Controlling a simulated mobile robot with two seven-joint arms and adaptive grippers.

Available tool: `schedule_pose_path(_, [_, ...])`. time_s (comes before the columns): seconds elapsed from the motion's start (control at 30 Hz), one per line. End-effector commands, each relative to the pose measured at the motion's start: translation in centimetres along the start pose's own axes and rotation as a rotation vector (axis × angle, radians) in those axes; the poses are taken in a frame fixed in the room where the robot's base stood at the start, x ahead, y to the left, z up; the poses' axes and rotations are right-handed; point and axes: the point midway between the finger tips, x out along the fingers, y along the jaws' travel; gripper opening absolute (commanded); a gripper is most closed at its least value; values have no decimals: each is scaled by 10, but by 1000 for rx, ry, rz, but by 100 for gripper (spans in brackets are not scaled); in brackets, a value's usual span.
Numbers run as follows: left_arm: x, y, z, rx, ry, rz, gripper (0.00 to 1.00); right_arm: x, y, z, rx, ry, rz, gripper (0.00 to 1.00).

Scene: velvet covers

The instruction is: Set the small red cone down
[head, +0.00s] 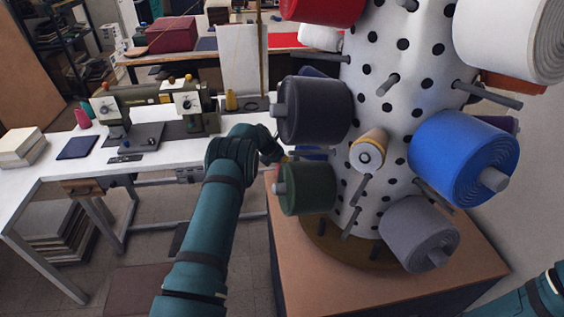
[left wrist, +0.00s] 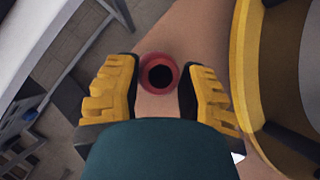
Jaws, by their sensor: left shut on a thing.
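The small red cone (left wrist: 146,84) shows end-on in the left wrist view, a red ring around a dark hole. It sits between the two yellow-padded fingers of my left gripper (left wrist: 158,88), which is shut on it. Tan board lies behind the cone; I cannot tell whether the cone touches it. In the head view my left gripper (head: 271,152) is beside the pegged column, partly hidden by the dark grey roll (head: 318,112) and green roll (head: 308,190). The cone is mostly or wholly hidden there. My right gripper is out of view.
The white column (head: 385,120) with dark holes and pegs stands on a brown-topped plinth (head: 305,275). Blue (head: 455,150) and grey (head: 410,230) rolls project from it. A white table (head: 40,172) at left bears sewing machines (head: 150,108) and a pink cone (head: 83,119).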

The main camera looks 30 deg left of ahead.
Motion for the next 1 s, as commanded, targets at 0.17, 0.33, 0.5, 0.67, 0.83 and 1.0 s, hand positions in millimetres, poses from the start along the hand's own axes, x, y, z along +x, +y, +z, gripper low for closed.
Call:
schedule_pose_path(0.17, [0,0,-1,-1,2,-1,65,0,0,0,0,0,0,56])
schedule_pose_path(0.33, [0,0,-1,-1,2,-1,67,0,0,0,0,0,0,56])
schedule_pose_path(0.5, [-1,0,0,-1,2,-1,67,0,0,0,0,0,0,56])
schedule_pose_path(0.67, [-13,0,1,-2,1,-1,67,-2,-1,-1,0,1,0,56])
schedule_pose_path(0.83, [-40,0,2,-2,0,0,67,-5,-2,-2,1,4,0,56])
schedule_pose_path(1.0, [-74,0,2,-1,0,-1,67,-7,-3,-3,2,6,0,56])
